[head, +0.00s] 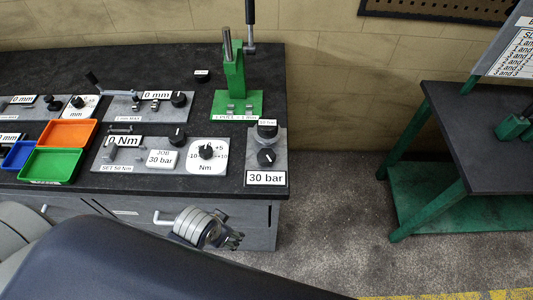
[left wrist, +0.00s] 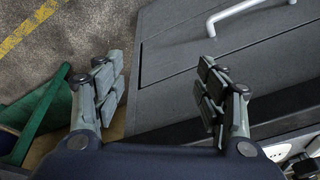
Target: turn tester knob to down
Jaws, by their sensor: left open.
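Several black knobs sit on the bench panels in the head view, and none is labelled tester. One knob (head: 206,150) is on a white dial plate (head: 208,167) marked Nm, with its pointer roughly upward. Another knob (head: 177,137) is on the grey panel with the 0 Nm readout (head: 123,142). A third knob (head: 266,157) is above the 30 bar readout (head: 266,178). My left gripper (head: 236,241) is open and empty, in front of the bench's front edge, apart from all knobs. Its two spread fingers show in the left wrist view (left wrist: 160,90). My right gripper is not in view.
The dark bench top (head: 50,65) holds orange (head: 66,121), green (head: 52,180) and blue trays. A green press (head: 236,100) with an upright lever stands at the back right. A drawer handle (head: 163,218) is beside my left gripper. A green-legged table (head: 470,130) stands right, across open floor.

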